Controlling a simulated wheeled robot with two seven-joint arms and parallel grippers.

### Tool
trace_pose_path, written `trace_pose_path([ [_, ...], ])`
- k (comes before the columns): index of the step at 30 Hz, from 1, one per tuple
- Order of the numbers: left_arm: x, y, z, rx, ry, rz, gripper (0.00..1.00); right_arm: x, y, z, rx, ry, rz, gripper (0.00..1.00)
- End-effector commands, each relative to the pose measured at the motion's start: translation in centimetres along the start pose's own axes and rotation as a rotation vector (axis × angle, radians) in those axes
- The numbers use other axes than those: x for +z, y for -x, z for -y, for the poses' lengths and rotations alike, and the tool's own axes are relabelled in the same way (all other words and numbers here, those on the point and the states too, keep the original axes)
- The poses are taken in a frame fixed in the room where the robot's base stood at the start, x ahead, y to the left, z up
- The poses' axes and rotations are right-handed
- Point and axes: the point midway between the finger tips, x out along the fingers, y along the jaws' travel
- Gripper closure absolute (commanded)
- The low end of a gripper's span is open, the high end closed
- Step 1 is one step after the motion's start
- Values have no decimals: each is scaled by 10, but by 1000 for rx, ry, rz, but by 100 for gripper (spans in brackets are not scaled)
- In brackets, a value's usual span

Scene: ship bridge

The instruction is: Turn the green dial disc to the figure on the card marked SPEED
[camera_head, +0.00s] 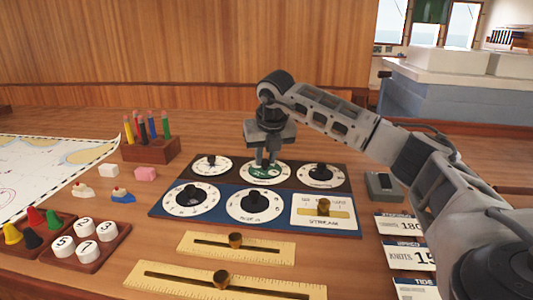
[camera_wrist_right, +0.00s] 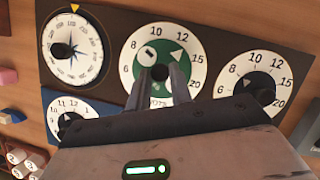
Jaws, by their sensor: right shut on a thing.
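The green dial disc (camera_wrist_right: 128,70) sits in a white ring of figures, in the middle of the back row of dials. It also shows in the head view (camera_head: 265,177), partly behind my right gripper (camera_head: 266,164). In the wrist view my right gripper (camera_wrist_right: 164,82) is shut on the dark knob (camera_wrist_right: 160,72) at the disc's centre. The disc's white triangle (camera_wrist_right: 180,56) lies up and right of the knob, towards the 12 to 15 side. The SPEED card (camera_head: 403,257) lies at the right; it reads KNOTS and what looks like 15, partly hidden by my arm. My left gripper is out of view.
Neighbouring dials stand close on both sides: a black-knobbed one (camera_head: 321,174) and a compass dial (camera_head: 212,165). A blue front panel (camera_head: 222,213) holds more dials.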

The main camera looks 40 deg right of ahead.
Motion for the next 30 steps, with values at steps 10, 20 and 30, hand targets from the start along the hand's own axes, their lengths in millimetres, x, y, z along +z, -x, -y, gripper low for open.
trace_pose_path([
  [10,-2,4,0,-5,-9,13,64,1,2,-3,-103,-250,1,100],
  [20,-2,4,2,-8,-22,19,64,2,1,-4,-167,-406,2,100],
  [30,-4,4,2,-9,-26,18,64,2,1,-4,-184,-449,2,100],
])
